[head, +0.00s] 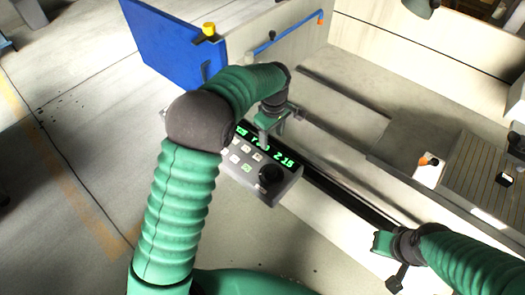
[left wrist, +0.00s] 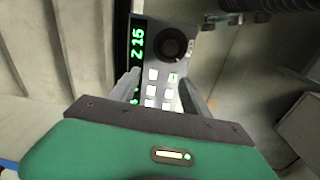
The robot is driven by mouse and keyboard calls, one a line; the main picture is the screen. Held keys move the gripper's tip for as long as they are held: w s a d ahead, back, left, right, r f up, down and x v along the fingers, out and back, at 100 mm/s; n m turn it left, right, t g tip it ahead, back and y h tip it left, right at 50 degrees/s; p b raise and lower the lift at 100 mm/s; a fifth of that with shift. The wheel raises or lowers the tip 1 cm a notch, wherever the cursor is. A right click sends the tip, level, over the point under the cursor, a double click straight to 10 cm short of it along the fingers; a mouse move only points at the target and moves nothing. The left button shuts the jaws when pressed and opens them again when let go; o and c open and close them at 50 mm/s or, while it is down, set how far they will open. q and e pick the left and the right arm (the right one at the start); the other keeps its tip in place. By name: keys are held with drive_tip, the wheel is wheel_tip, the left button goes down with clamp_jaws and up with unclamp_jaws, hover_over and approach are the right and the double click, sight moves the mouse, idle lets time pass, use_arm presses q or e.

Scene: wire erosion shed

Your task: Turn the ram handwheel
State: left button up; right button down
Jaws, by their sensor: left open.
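The ram handwheel looks to be the round black knob (head: 270,175) on the grey control box (head: 288,190), with a green-lit display and several pale buttons. In the left wrist view the knob (left wrist: 172,45) is beyond my fingertips, and the display reads about "Z 15". My left gripper (head: 269,132) is over the display end of the box, open, its two fingers (left wrist: 162,82) spread either side of the buttons with nothing between them. The knob is apart from the fingers. My right gripper (head: 386,252) is at lower right, away from the box; its jaws are unclear.
A blue panel (head: 170,50) with a yellow knob (head: 208,29) stands behind my left arm. A blue bar handle (head: 285,36) is on the pale wall. A long dark rail runs beside the box. A slatted block (head: 485,175) is at right. Open floor lies left.

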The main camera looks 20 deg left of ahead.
use_arm(q)
drive_tip(key=s+d, duration=0.2)
drive_tip(key=p, duration=0.1)
hover_over(272, 170)
drive_tip(key=a, duration=0.1)
drive_tip(key=shift+g+h, duration=0.3)
drive_tip(key=shift+g, duration=0.1)
wheel_tip(272, 170, down, 8)
drive_tip(key=shift+s+f, duration=0.1)
drive_tip(key=shift+s, duration=0.05)
drive_tip(key=f, duration=0.3)
drive_tip(key=d+f+p, duration=0.1)
drive_tip(key=f, duration=0.3)
drive_tip(key=shift+d, duration=0.15)
drive_tip(key=shift+d+f, duration=0.15)
drive_tip(key=shift+f, duration=0.25)
drive_tip(key=shift+a+f, duration=0.1)
drive_tip(key=shift+a, duration=0.5)
drive_tip(key=c, duration=0.4)
drive_tip(key=shift+c, duration=0.9)
drive_tip(key=shift+d, duration=0.3)
clamp_jaws()
use_arm(e)
drive_tip(key=r, duration=0.3)
drive_tip(key=shift+a, duration=0.4)
